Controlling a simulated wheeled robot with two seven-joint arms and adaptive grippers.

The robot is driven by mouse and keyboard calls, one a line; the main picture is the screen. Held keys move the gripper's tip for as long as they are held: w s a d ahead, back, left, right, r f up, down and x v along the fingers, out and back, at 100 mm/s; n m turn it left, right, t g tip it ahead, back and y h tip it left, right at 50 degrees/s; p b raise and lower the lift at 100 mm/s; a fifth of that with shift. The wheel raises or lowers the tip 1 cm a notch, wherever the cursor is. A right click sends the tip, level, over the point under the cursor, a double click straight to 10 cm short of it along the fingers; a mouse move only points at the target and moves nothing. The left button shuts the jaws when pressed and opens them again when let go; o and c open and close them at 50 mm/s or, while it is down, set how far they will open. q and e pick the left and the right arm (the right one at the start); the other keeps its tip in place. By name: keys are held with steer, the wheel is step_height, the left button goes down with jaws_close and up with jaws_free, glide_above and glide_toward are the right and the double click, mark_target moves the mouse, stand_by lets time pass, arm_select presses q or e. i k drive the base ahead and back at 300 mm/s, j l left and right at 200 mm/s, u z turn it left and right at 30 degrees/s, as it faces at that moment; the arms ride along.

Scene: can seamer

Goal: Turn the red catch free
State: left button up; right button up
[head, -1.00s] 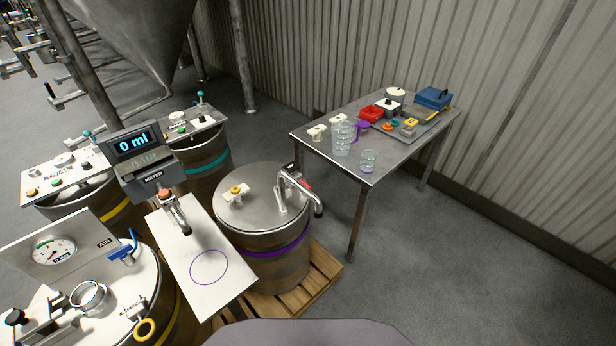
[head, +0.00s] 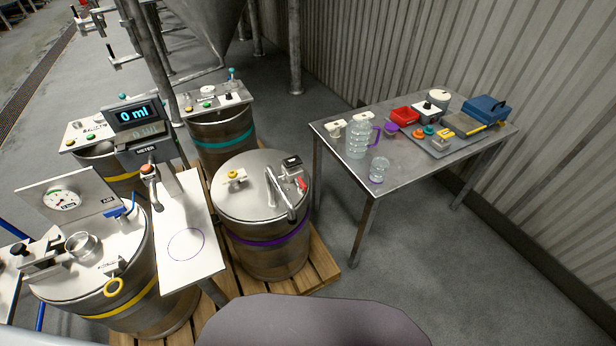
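A small red catch (head: 302,184) shows on the lid of the steel drum with the purple band (head: 268,242). It sits beside a dark block and the curved metal handle or spout (head: 281,196) on that lid. The catch is small, and I cannot tell its exact turn position. Neither of my grippers is in view, and nothing is seen touching the catch.
A meter reading 0 ml (head: 138,115) stands left of the drum, above a white board with a purple circle (head: 188,215). A yellow-banded drum with a gauge (head: 65,200) is at left. A metal table (head: 400,175) with jugs and tools stands right. Floor between is clear.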

mark_target(302, 186)
steer(key=i+l+u, duration=0.1)
steer(key=l+u, duration=0.15)
steer(key=l, duration=0.5)
steer(key=l+u, duration=0.25)
steer(key=l, duration=0.55)
